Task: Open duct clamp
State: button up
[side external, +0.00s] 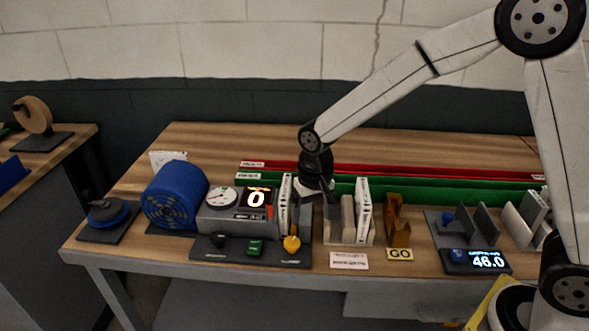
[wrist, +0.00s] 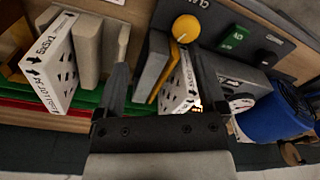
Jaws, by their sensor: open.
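The yellow clamp knob (side external: 291,244) is at the front right of the grey duct unit (side external: 226,222). The wrist view shows the yellow knob (wrist: 186,28) beside partly cut-off lettering starting "CL". A white filter box (side external: 285,203) stands upright in the slot behind the knob. In the wrist view this filter box (wrist: 183,86) and a grey wall lie between my finger tips. My gripper (side external: 313,200) is open and points down just right of this filter; in the wrist view my gripper (wrist: 161,68) has nothing visibly pinched. Whether a finger touches the filter, I cannot tell.
A rack (side external: 347,232) with a second white filter (side external: 363,208) stands close on the right, then a brown GO gauge (side external: 398,222). Left are a dial (side external: 222,197), a display reading 0 (side external: 257,198) and a blue duct (side external: 174,194). Red and green rails run behind.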

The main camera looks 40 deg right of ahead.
jog(key=s+d+n+t, duration=0.2)
jog(key=s+d, duration=0.6)
jog(key=s, duration=0.5)
jog(key=shift+s+d+f+n, duration=0.15)
jog(key=shift+f+n, duration=0.1)
jog(key=shift+n, duration=0.45)
jog(key=m+g, duration=0.3)
jog(key=m, duration=0.1)
send_over(292, 241)
jog(key=shift+f, duration=0.15)
jog(key=shift+f, duration=3.75)
